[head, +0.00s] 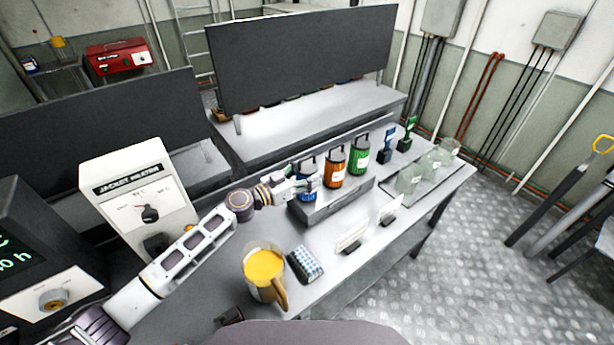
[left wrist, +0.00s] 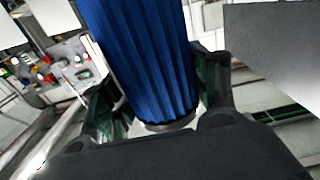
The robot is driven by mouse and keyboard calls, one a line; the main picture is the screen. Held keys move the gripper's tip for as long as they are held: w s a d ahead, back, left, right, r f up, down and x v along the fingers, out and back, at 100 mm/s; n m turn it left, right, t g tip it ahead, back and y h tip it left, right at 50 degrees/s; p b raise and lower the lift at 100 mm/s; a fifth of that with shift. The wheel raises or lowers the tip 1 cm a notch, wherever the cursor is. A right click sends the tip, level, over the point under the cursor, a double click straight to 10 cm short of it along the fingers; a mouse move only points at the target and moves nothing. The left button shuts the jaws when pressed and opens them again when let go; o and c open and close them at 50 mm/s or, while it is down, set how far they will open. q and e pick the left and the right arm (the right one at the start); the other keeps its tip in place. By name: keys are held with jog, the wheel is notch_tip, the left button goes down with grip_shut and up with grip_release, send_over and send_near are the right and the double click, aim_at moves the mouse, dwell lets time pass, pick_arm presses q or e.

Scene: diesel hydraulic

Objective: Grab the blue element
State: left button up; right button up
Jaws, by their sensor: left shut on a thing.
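The blue element (head: 308,195) is a ribbed blue cylinder with a dark handle on top, at the left end of a row of three on a grey stand (head: 322,209) on the bench. My left gripper (head: 309,185) is at it, coming in from the left and covering part of it. In the left wrist view the blue element (left wrist: 147,60) fills the middle, between the two dark fingers of my left gripper (left wrist: 158,95), which is shut on it. I cannot tell whether it still touches the stand. My right gripper is not in view.
An orange element (head: 334,170) and a green element (head: 359,156) stand close to the right of the blue one. A jug of yellow liquid (head: 264,270) and a patterned block (head: 306,264) are nearer me. White cards (head: 352,238) stand in front. Glass jars (head: 409,180) are at right.

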pick_arm(q)
jog(key=shift+r, duration=0.55)
notch_tip(320, 180, up, 15)
jog(key=p, duration=0.4)
jog(key=shift+f, duration=0.2)
jog(key=shift+r+p, duration=0.45)
jog(key=shift+r, duration=0.35)
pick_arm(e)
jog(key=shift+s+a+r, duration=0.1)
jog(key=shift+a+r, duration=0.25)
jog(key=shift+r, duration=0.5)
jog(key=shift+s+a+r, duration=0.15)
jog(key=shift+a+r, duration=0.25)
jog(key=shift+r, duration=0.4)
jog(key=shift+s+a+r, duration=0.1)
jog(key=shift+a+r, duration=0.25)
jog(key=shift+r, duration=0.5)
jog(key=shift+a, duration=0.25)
